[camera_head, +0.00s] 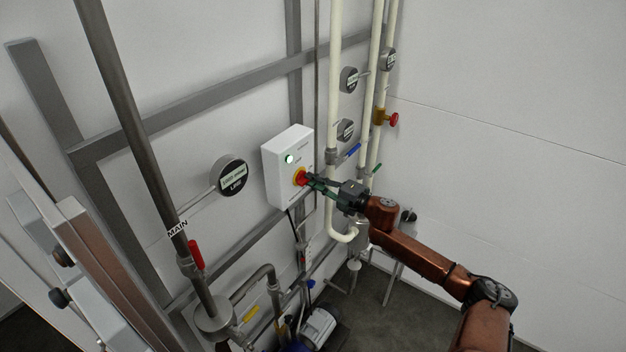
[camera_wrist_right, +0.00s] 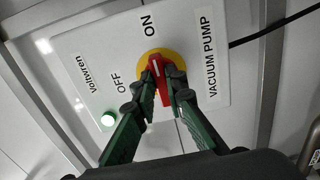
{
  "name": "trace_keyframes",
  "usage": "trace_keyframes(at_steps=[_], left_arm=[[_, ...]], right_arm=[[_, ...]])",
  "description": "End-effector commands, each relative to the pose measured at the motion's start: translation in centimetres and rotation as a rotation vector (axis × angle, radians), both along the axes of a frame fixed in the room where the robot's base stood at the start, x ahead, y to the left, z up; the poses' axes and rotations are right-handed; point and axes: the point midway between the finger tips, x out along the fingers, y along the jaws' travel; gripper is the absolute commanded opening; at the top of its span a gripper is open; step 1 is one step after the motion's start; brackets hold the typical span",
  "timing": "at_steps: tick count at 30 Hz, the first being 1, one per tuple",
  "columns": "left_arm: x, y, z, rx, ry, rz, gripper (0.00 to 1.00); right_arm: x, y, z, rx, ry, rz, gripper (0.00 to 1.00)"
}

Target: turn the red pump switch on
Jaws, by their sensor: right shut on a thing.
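The red pump switch (camera_head: 300,177) sits on a yellow round plate on the front of a white control box (camera_head: 275,174). In the wrist view the red switch (camera_wrist_right: 155,71) has a white mark at its upper end, which points roughly toward the "ON" label. "OFF" is printed to the left and "VACUUM PUMP" to the right. A green lamp (camera_wrist_right: 108,118) on the box is lit. My right gripper (camera_head: 311,182) reaches the switch from the right; its green fingers (camera_wrist_right: 161,90) are shut on the switch, one on each side, hiding part of it. My left gripper is not in view.
A round gauge (camera_head: 231,177) is left of the box. Cream vertical pipes (camera_head: 333,90) with a blue-handled valve (camera_head: 353,151) and a red valve wheel (camera_head: 394,119) stand close to the right. A red-handled valve (camera_head: 196,254) and a pump (camera_head: 318,328) are below.

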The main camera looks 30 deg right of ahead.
Motion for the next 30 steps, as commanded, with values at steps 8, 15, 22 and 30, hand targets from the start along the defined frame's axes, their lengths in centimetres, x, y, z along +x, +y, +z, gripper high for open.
trace_keyframes(at_steps=[8,15,22,30], left_arm=[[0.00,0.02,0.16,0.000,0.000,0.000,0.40],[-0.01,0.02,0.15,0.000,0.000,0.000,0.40],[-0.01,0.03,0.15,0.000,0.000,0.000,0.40],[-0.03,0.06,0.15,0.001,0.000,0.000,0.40]], right_arm=[[0.01,-0.10,-0.04,0.024,0.010,-0.002,0.00],[0.01,-0.10,-0.06,0.024,0.010,-0.002,0.00],[0.01,-0.07,-0.06,0.022,0.010,-0.002,0.24],[0.00,-0.02,-0.04,0.021,0.009,-0.001,0.29]])
